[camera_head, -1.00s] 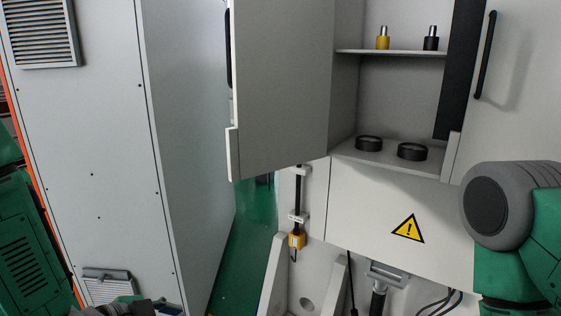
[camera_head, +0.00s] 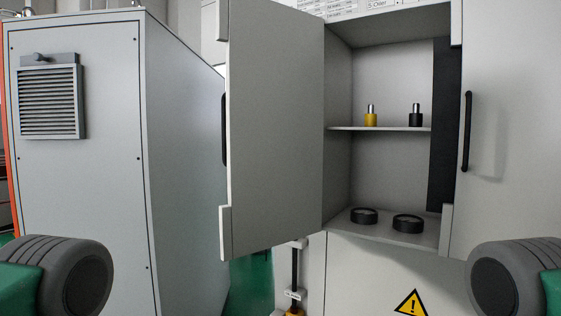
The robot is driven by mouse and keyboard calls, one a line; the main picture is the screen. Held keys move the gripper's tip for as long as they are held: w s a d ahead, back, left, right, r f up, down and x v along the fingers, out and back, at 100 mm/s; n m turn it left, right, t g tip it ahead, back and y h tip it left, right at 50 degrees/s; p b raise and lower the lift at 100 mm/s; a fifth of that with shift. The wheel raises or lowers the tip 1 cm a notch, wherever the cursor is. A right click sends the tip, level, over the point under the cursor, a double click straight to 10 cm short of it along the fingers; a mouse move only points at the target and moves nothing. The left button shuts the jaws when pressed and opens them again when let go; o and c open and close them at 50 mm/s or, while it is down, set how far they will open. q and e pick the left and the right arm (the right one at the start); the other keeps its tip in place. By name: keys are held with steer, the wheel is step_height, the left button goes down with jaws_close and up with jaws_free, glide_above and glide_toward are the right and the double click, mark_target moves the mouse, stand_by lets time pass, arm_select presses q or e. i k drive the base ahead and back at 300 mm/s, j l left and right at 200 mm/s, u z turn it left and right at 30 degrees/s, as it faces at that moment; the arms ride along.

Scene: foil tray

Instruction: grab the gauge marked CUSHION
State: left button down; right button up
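Two round black gauges lie on the floor of an open cabinet: a left gauge (camera_head: 364,215) and a right gauge (camera_head: 407,223). Their faces are seen at a shallow angle and any marking is too small to read, so I cannot tell which is marked CUSHION. Parts of my arms show at the lower left and lower right edges, both apart from the cabinet. Neither of my grippers is in view.
The cabinet shelf (camera_head: 380,128) above holds a yellow cylinder (camera_head: 371,117) and a black cylinder (camera_head: 416,116). The open left door (camera_head: 275,130) juts forward. A closed panel with a black handle (camera_head: 467,130) is at right. A grey cabinet (camera_head: 80,190) stands at left.

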mark_target(366, 216)
steer(key=i+j+z, duration=0.5)
steer(key=j+z, duration=0.2)
steer(key=i+j+z, duration=0.15)
steer(key=j+z, duration=0.15)
steer(key=j, duration=0.2)
steer(key=i+j+z, duration=0.1)
steer(key=j+z, duration=0.25)
steer(key=j, duration=0.15)
steer(key=j+z, duration=0.35)
steer(key=j, duration=0.15)
steer(key=j+z, duration=0.35)
steer(key=j, duration=0.2)
